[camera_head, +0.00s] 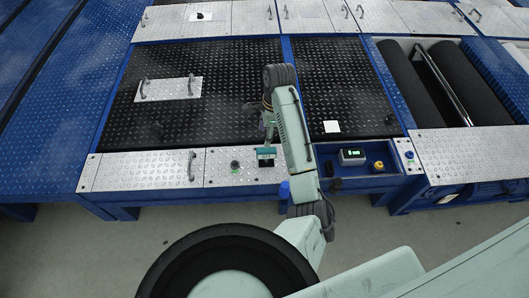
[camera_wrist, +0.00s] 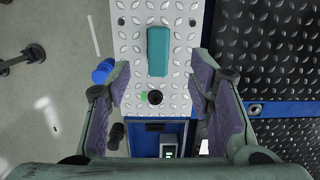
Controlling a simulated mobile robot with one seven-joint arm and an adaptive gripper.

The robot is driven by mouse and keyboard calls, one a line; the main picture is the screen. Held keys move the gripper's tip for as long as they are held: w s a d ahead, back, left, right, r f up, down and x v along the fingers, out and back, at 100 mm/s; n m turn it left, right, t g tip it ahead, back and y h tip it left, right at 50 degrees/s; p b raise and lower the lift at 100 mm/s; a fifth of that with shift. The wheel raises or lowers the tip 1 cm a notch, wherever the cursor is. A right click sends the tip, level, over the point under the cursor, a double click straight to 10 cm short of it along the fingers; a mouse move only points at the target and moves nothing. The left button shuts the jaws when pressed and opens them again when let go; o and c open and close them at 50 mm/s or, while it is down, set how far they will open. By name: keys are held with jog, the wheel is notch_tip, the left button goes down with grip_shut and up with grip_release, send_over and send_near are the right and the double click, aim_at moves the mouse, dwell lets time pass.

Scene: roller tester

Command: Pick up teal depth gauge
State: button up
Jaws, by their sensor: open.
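The teal depth gauge (camera_wrist: 158,50) lies flat on a silver tread-plate panel in the wrist view, beyond the fingertips at the upper middle. In the head view the teal gauge (camera_head: 266,153) shows on the front silver panel, just below my gripper (camera_head: 268,131). In the wrist view my gripper (camera_wrist: 166,85) is open and empty, with its purple-padded fingers to the left and right. The gauge is not between the pads in that picture. How high the fingers are above it is hard to tell.
A black knob (camera_wrist: 154,97) stands on the panel near the gauge. A blue cylinder (camera_wrist: 103,71) is beside the panel edge. A recessed tray holds a box with a lit display (camera_head: 352,157) and a yellow knob (camera_head: 378,166). Black rollers (camera_head: 410,83) are at the right.

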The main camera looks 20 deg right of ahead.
aim_at(267, 150)
jog(key=f, duration=0.5)
jog(key=shift+s+a, duration=0.1)
jog(key=shift+s, duration=0.1)
jog(key=shift+w+f, duration=0.15)
jog(key=shift+f, duration=2.8)
jog(key=shift+c, duration=0.3)
grip_shut()
